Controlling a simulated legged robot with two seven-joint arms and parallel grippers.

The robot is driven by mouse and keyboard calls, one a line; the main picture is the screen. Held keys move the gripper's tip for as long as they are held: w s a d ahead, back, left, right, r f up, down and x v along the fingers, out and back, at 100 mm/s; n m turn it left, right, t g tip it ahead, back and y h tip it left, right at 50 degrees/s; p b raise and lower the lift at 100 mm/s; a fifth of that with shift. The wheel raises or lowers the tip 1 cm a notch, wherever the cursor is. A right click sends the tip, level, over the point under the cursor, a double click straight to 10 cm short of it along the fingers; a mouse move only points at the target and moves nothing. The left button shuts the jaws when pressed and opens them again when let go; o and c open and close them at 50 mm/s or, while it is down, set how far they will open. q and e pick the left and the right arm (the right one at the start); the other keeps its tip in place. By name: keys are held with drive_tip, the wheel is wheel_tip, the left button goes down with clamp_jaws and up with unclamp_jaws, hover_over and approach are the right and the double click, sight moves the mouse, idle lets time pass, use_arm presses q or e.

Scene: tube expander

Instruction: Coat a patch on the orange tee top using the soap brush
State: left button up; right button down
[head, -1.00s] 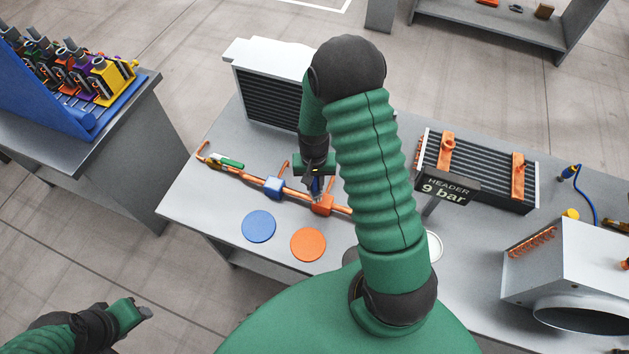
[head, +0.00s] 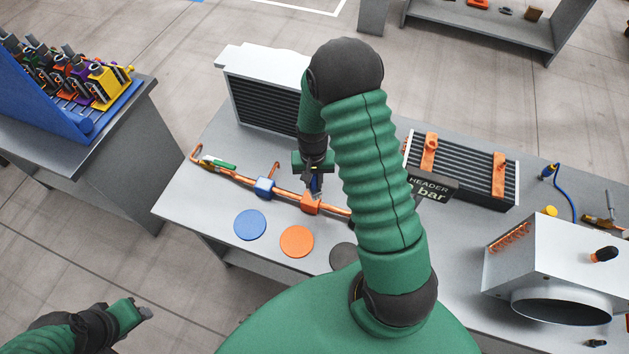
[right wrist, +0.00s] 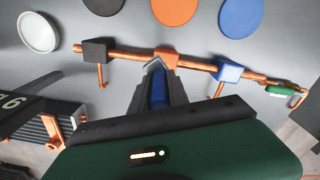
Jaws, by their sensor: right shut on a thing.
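The orange tee (head: 311,203) sits on a copper pipe on the bench, and it also shows in the right wrist view (right wrist: 166,58). My right gripper (head: 314,184) is above it, shut on the soap brush (right wrist: 157,94), whose blue part shows between the fingers. The brush points down at the tee, and its pale tip overlaps the tee's edge in the right wrist view. I cannot tell whether it touches. My left gripper (head: 140,312) is low at the left, away from the bench; its jaw opening is unclear.
A blue tee (head: 264,188) and a black tee (right wrist: 98,51) flank the orange one. Blue (head: 250,225) and orange (head: 297,242) discs lie in front. A finned header (head: 468,170) with a sign and a metal duct box (head: 555,262) stand to the right.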

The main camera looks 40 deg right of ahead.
drive_tip(key=shift+s+d+r+p, duration=0.15)
drive_tip(key=shift+r+p, duration=0.15)
drive_tip(key=shift+r, duration=0.25)
drive_tip(key=shift+s+d+r+p, duration=0.15)
drive_tip(key=shift+r+p, duration=0.15)
drive_tip(key=shift+r, duration=0.2)
drive_tip(key=shift+d+r, duration=0.2)
drive_tip(key=shift+d, duration=0.2)
drive_tip(key=shift+w, duration=0.2)
drive_tip(key=shift+s+a+r, duration=0.1)
drive_tip(key=shift+s+a, duration=0.05)
drive_tip(key=shift+a, duration=0.3)
use_arm(q)
drive_tip(key=v, duration=0.2)
drive_tip(key=shift+s+d+r, duration=0.2)
drive_tip(key=shift+s+r, duration=0.05)
drive_tip(key=shift+d, duration=0.1)
use_arm(e)
drive_tip(key=shift+d, duration=0.1)
